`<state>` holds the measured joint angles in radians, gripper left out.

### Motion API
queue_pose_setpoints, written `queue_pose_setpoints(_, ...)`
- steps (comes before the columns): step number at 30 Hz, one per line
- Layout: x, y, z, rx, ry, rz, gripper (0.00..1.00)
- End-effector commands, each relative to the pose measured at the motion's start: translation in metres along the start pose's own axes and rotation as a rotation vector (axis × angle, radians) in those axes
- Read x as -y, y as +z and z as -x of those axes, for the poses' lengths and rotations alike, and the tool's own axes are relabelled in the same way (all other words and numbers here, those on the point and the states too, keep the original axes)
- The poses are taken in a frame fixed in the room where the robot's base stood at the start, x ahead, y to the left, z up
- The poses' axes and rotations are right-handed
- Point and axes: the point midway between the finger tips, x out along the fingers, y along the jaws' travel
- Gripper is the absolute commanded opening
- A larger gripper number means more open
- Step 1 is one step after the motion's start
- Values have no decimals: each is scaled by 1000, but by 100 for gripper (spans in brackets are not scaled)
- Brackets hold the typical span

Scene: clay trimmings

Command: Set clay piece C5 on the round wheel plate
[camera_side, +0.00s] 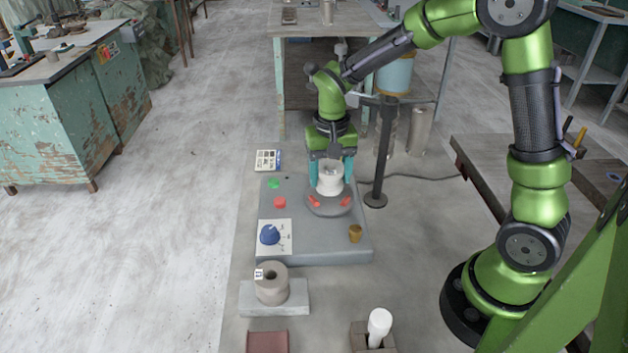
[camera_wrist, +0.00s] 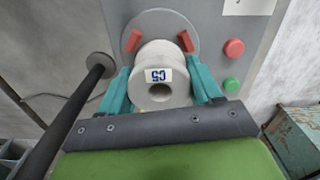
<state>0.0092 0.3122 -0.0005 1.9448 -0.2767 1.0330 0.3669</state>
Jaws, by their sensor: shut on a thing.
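Clay piece C5 (camera_wrist: 176,60) is a pale, thick-walled cylinder with a round hole; its "C5" label shows in the wrist view. My gripper (camera_wrist: 161,92) is shut on it, one teal finger on each side. In the side view my gripper (camera_side: 330,174) points down and holds the clay piece (camera_side: 330,186) upright over the round grey wheel plate (camera_side: 330,208). The plate also shows behind the piece in the wrist view (camera_wrist: 150,17). I cannot tell whether the piece's underside touches the plate.
Red blocks (camera_side: 314,202) sit on the plate beside the piece. The grey base (camera_side: 320,247) carries red and green buttons and a brown cup (camera_side: 355,233). Another labelled clay cylinder (camera_side: 271,287) stands on a slab in front. A dark post (camera_side: 380,150) rises to the right.

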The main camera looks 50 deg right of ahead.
Motion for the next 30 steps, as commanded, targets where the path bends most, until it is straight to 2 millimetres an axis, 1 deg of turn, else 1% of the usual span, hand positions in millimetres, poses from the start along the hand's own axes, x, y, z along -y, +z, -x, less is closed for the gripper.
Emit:
queue_pose_setpoints(1, 0, 1, -9, 4, 2, -1, 24)
queue_pose_setpoints(4, 0, 1, -20, 2, 1, -1, 24)
queue_pose_setpoints(17, 0, 0, -26, 0, 0, 0, 24)
queue_pose_setpoints(18, 0, 1, -26, 0, 0, -1, 70)
queue_pose_setpoints(20, 0, 1, -25, 0, 0, -1, 79)
queue_pose_setpoints(21, 0, 1, -25, 0, 0, -1, 85)
queue_pose_setpoints(22, 0, 1, -25, 0, 0, -1, 89)
queue_pose_setpoints(30, 0, 1, -25, 0, 0, -1, 89)
